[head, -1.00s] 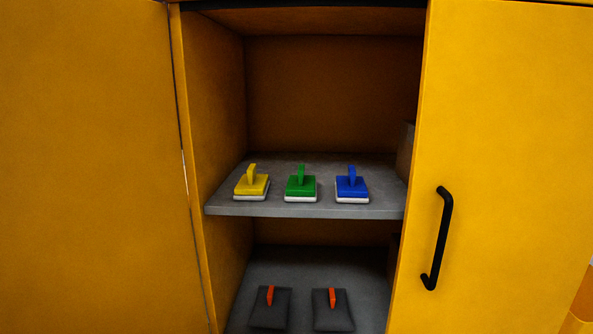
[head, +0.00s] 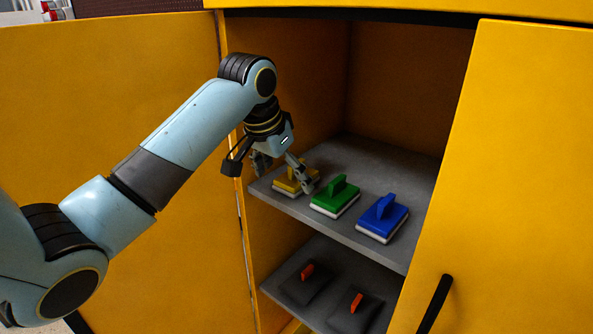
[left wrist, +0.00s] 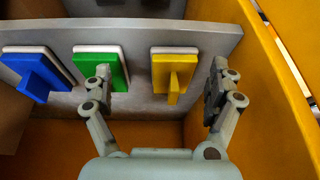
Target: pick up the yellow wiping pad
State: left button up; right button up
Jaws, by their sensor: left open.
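The yellow wiping pad (head: 287,186) sits at the left end of the upper grey shelf, partly hidden behind my left gripper in the head view. In the left wrist view the yellow pad (left wrist: 174,75) shows whole, its upright handle between the lines of the two fingers. My left gripper (head: 285,175) is open and empty at the shelf's front edge. In the left wrist view its fingertips (left wrist: 160,80) stand apart on either side of the yellow pad, the left one overlapping the green pad. I cannot tell how far the fingers are from the handle. My right gripper is not in view.
A green pad (head: 335,197) and a blue pad (head: 383,219) stand beside it on the shelf (head: 408,255). Two dark pouches with orange tabs (head: 303,283) lie on the lower shelf. Yellow cabinet doors (head: 530,190) flank the opening, the left wall close to the gripper.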

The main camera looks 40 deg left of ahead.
aim_at(290, 180)
pick_arm(q)
jog(key=w+r, duration=0.1)
jog(key=w+a+r, duration=0.1)
jog(key=w, duration=0.1)
jog(key=shift+w+a+r, duration=0.2)
jog(key=shift+w+r, duration=0.05)
jog(key=shift+r, duration=0.05)
jog(key=shift+w, duration=0.35)
jog(key=b+x, duration=0.1)
jog(key=x, duration=0.5)
jog(key=shift+w+a+f, duration=0.15)
jog(key=shift+w+f, duration=0.1)
jog(key=shift+f, duration=0.05)
jog(key=c, duration=1.3)
